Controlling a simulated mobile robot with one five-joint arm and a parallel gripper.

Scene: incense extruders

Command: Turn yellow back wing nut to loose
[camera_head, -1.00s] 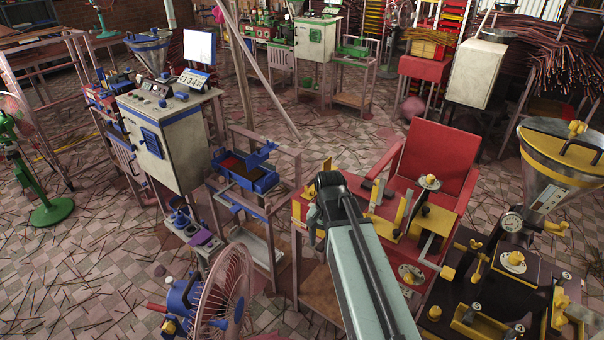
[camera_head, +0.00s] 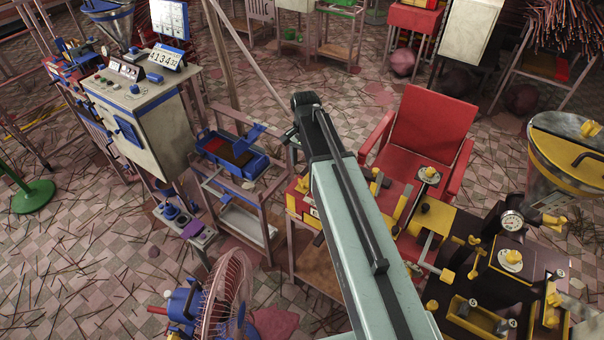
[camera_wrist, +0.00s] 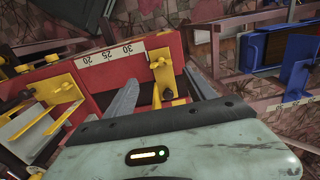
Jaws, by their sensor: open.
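In the wrist view, a yellow wing nut (camera_wrist: 160,62) sits on the red frame (camera_wrist: 110,70) beside the white scale marked 20, 25, 30. A second yellow wing nut (camera_wrist: 62,86) is further left, on a yellow bracket. I cannot tell for sure which is the back one. My gripper (camera_wrist: 163,82) is open below the first nut, with a grey finger to its lower left; its other finger is hard to make out. No contact with the nut shows. In the head view, the red-and-yellow machine (camera_head: 405,205) is right of my arm, which hides part of it; the fingertips are hidden.
A blue tray (camera_head: 232,155) on a stand is to the left, also in the wrist view (camera_wrist: 275,45). A pink fan (camera_head: 228,295) is front left. A black-and-yellow extruder (camera_head: 510,260) is at right. Sticks litter the floor.

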